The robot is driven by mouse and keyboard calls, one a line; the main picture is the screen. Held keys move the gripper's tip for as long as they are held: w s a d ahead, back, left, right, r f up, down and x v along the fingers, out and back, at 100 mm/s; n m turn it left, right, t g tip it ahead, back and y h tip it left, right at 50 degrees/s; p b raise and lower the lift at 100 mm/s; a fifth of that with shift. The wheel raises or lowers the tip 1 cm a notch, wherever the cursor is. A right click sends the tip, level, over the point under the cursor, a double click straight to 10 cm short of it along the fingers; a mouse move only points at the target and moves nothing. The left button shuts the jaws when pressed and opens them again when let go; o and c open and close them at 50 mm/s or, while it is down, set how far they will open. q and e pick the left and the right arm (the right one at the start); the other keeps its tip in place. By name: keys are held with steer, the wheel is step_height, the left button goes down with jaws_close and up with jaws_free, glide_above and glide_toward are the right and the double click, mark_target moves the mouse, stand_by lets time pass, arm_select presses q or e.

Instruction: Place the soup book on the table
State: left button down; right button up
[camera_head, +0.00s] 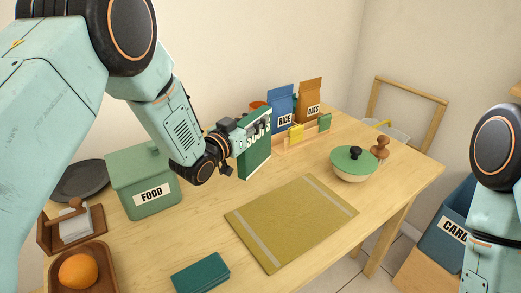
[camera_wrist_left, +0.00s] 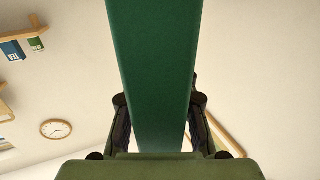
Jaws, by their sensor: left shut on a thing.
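The soup book (camera_head: 256,150) is green with pale lettering on its cover. It stands upright in my left gripper (camera_head: 236,140), above the wooden table (camera_head: 210,215). In the left wrist view the green book (camera_wrist_left: 155,75) runs between the two dark fingers of my left gripper (camera_wrist_left: 160,120), which are shut on it. Whether the book's lower edge touches the table is hard to tell. My right arm shows at the right edge, but its gripper is out of view.
An olive mat (camera_head: 290,222) lies mid-table, with a teal book or box (camera_head: 200,272) in front. A green FOOD box (camera_head: 143,182) stands left. Blue RICE (camera_head: 281,105) and brown OATS (camera_head: 308,98) bags stand behind. A green-lidded bowl (camera_head: 354,163) is right.

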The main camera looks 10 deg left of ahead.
mark_target(256, 137)
arm_select(q)
steer(key=f, duration=0.3)
steer(key=f+b, duration=0.1)
steer(key=shift+w+d+f, duration=0.1)
steer(key=shift+d+f, duration=0.15)
steer(key=shift+f, duration=0.05)
steer(key=shift+a+f, duration=0.1)
steer(key=shift+a, duration=0.05)
steer(key=shift+w, duration=0.15)
steer(key=shift+f, duration=0.15)
steer(key=c, duration=1.4)
jaws_free()
steer(key=o, duration=0.3)
steer(key=shift+o, duration=0.2)
